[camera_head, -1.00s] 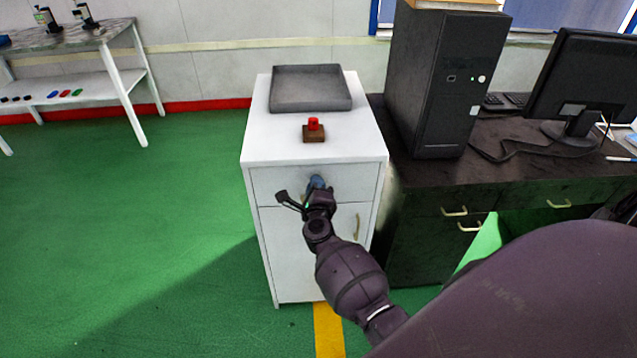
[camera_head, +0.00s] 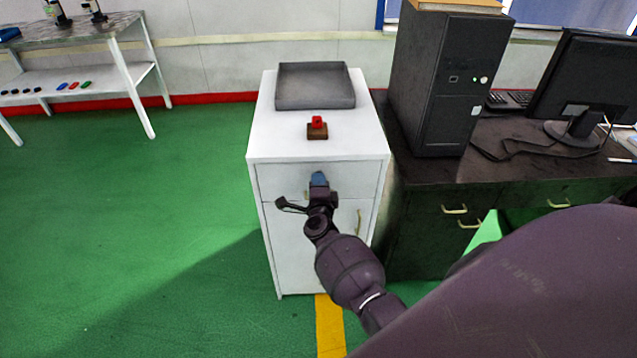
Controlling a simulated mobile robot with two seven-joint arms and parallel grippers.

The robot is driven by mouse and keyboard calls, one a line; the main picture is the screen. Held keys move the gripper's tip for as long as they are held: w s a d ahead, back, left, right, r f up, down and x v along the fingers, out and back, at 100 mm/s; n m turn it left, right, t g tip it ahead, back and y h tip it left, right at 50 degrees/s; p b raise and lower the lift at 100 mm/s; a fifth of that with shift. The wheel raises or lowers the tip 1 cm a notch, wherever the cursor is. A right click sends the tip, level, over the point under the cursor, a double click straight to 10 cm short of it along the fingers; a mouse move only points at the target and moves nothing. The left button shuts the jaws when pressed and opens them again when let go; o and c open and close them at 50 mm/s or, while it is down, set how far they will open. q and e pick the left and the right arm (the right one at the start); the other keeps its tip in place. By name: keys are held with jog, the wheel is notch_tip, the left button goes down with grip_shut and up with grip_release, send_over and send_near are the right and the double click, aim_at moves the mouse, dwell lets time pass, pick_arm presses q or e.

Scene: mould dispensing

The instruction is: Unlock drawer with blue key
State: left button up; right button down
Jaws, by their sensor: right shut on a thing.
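The white cabinet (camera_head: 278,244) stands in the middle of the view, with a drawer (camera_head: 278,180) at its top front and a door below. My right gripper (camera_head: 318,188) is in front of the drawer face, shut on the blue key (camera_head: 319,179). The key's blue head shows at the drawer front. I cannot tell whether its tip is in the lock, as the lock is hidden behind the key and gripper. My left gripper is not in view.
A grey tray (camera_head: 315,101) and a red item on a brown block (camera_head: 317,131) sit on the cabinet top. A dark desk (camera_head: 425,190) with a computer tower (camera_head: 446,80) and monitor (camera_head: 590,85) adjoins on the right. A table (camera_head: 98,40) stands far left; the green floor between is clear.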

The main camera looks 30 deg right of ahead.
jog(key=c, duration=1.1)
grip_release()
jog(key=shift+o, duration=0.2)
jog(key=v, duration=1.1)
jog(key=shift+p, duration=0.4)
jog(key=shift+w, duration=0.1)
